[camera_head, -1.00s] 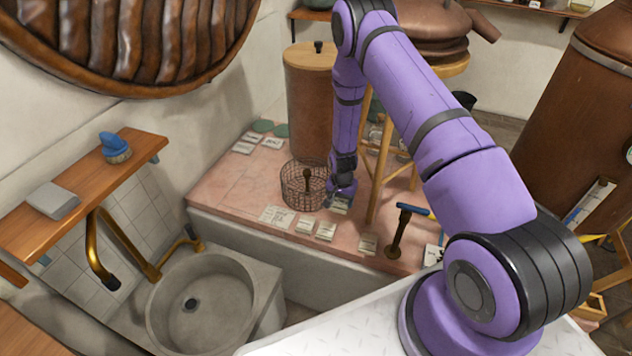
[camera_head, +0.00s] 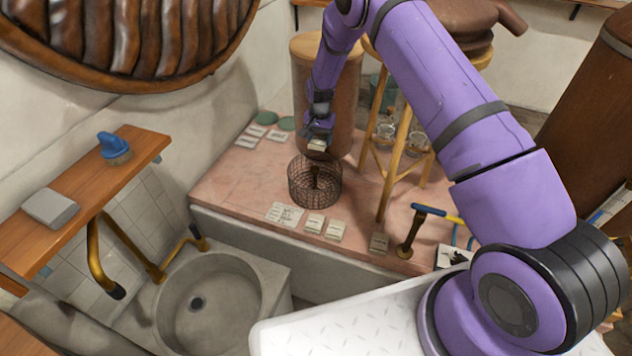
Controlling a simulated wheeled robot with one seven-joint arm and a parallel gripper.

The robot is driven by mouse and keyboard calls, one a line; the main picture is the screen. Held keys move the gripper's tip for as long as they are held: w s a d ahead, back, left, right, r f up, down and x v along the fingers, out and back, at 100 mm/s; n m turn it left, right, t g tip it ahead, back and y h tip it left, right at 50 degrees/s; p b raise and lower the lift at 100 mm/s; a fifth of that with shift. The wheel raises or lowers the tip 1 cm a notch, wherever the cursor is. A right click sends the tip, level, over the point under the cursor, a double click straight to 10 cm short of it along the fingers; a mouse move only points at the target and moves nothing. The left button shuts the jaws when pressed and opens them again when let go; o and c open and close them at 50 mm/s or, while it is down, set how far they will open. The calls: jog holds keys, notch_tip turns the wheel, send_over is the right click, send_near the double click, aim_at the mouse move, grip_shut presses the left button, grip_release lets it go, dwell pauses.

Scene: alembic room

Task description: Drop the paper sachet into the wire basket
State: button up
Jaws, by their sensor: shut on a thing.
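The wire basket (camera_head: 301,188) is a dark round mesh basket on the pink stone ledge, with a brown wooden-looking object (camera_head: 315,176) showing at it; I cannot tell whether that object is inside or behind the mesh. My gripper (camera_head: 318,141) is raised above the basket's back right rim, pointing down. It is shut on a small pale paper sachet (camera_head: 317,145), which hangs clear of the basket. Several similar pale sachets or cards (camera_head: 314,224) lie on the ledge in front of the basket, and more lie at the back left.
A stone sink (camera_head: 205,300) is at the front left, below a wooden shelf (camera_head: 85,200). A brown cylinder (camera_head: 340,90) stands behind my gripper. A wooden stool (camera_head: 397,165) stands right of the basket. A blue-handled tool (camera_head: 412,228) stands at the ledge's front right.

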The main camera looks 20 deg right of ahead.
jog(key=shift+f, duration=2.8)
jog(key=o, duration=1)
notch_tip(320, 180, up, 11)
jog(key=shift+f, duration=0.1)
